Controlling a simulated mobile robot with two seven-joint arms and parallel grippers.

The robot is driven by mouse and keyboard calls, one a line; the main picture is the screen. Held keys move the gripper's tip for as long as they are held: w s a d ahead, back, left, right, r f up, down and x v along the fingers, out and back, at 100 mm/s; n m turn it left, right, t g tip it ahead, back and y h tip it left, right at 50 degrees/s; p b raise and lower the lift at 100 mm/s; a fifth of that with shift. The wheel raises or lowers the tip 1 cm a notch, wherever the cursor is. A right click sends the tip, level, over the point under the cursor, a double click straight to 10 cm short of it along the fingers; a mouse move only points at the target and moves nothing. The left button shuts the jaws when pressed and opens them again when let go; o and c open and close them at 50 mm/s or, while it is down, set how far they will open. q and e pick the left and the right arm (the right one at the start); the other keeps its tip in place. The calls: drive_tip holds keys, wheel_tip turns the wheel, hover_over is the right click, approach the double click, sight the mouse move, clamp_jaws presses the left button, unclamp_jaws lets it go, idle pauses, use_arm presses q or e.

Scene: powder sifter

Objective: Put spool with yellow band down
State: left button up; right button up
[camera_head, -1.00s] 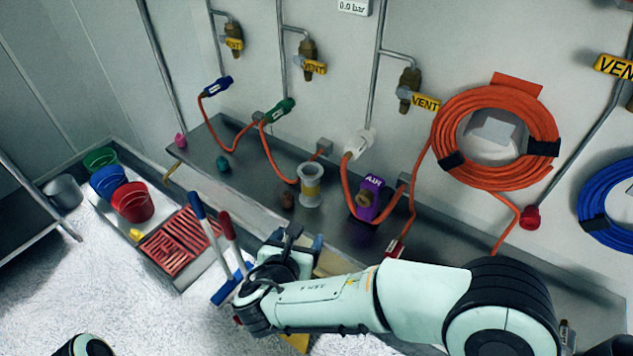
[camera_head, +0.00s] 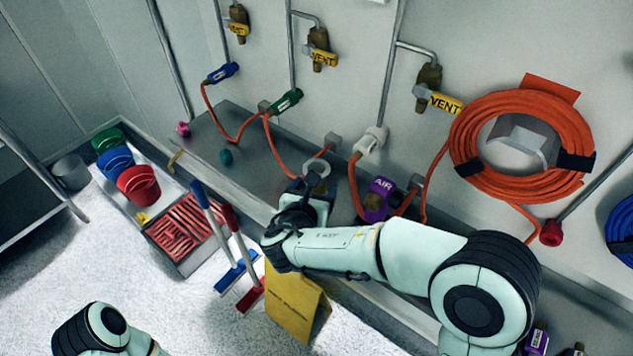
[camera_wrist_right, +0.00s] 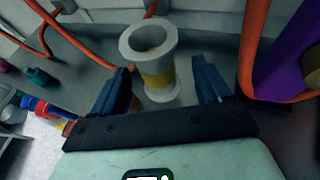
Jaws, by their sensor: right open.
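The grey spool with a yellow band (camera_wrist_right: 155,72) stands upright on the metal bench (camera_wrist_right: 205,45) in the right wrist view. It is between the two blue fingers of my right gripper (camera_wrist_right: 165,88), which are open with a gap on each side of it. In the head view the top ring of the spool (camera_head: 316,170) shows just past my right gripper (camera_head: 308,195), and its lower part is hidden by the gripper. My left arm shows only in part at the bottom left of the head view, and its gripper is out of frame.
A purple AIR block (camera_head: 379,200) with orange hose stands right of the spool. A green hose connector (camera_head: 287,102) and a teal knob (camera_head: 226,157) are to the left. A yellow floor sign (camera_head: 292,305) and brushes stand in front of the bench.

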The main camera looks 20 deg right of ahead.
drive_tip(key=x, duration=0.5)
drive_tip(key=shift+w+a+f, duration=0.1)
drive_tip(key=shift+w+a, duration=0.1)
drive_tip(key=shift+a, duration=0.05)
drive_tip(key=c, duration=1.3)
